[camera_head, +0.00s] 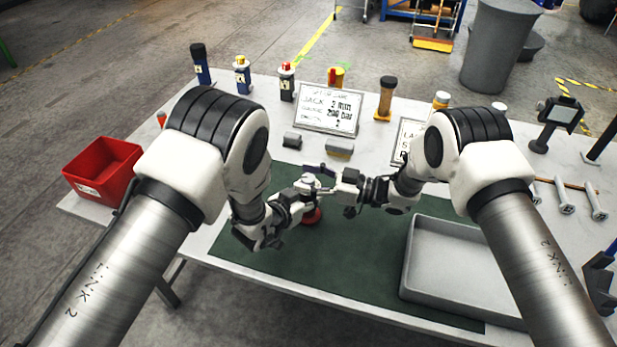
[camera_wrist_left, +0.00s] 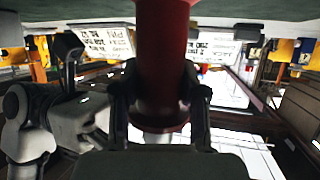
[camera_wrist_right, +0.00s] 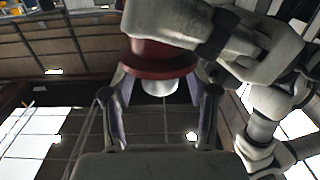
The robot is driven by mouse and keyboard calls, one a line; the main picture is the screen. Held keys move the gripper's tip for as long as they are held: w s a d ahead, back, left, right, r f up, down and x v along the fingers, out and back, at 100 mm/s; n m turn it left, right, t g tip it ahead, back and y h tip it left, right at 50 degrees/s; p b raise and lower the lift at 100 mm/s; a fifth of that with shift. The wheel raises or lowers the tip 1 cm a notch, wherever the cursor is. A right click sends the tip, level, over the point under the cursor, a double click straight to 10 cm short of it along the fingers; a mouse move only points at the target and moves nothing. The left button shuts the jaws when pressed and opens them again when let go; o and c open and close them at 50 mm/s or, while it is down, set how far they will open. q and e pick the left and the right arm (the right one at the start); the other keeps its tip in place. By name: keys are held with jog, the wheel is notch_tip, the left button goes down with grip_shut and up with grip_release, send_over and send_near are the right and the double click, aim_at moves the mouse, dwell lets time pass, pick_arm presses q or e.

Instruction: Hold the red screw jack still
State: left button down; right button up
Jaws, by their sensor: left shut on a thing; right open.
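The red screw jack (camera_head: 312,217) stands on the green mat (camera_head: 345,250), mostly hidden by my grippers in the head view. In the left wrist view its red body (camera_wrist_left: 164,50) sits between the fingers of my left gripper (camera_wrist_left: 164,90), which is shut on it. In the right wrist view the jack's red flange (camera_wrist_right: 158,62) and a pale round end (camera_wrist_right: 158,87) lie between the spread fingers of my right gripper (camera_wrist_right: 163,90). The right gripper is open around that end; contact cannot be told. It also shows in the head view (camera_head: 322,178).
A grey tray (camera_head: 407,265) lies on the right of the mat. A red bin (camera_head: 103,168) stands at the table's left. Signs (camera_head: 329,108), several bottle-like items and small grey blocks (camera_head: 340,148) stand along the back. The mat's front is clear.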

grip_shut()
jog(key=shift+n+g, duration=0.4)
jog(key=shift+g, duration=0.2)
jog(key=n+g, duration=0.1)
jog(key=g, duration=0.1)
jog(key=shift+w+n+g+y, duration=0.1)
jog(key=shift+n+g+y, duration=0.2)
jog(key=shift+n, duration=0.1)
jog(key=shift+n+g, duration=1.5)
jog(key=shift+g, duration=1.1)
grip_release()
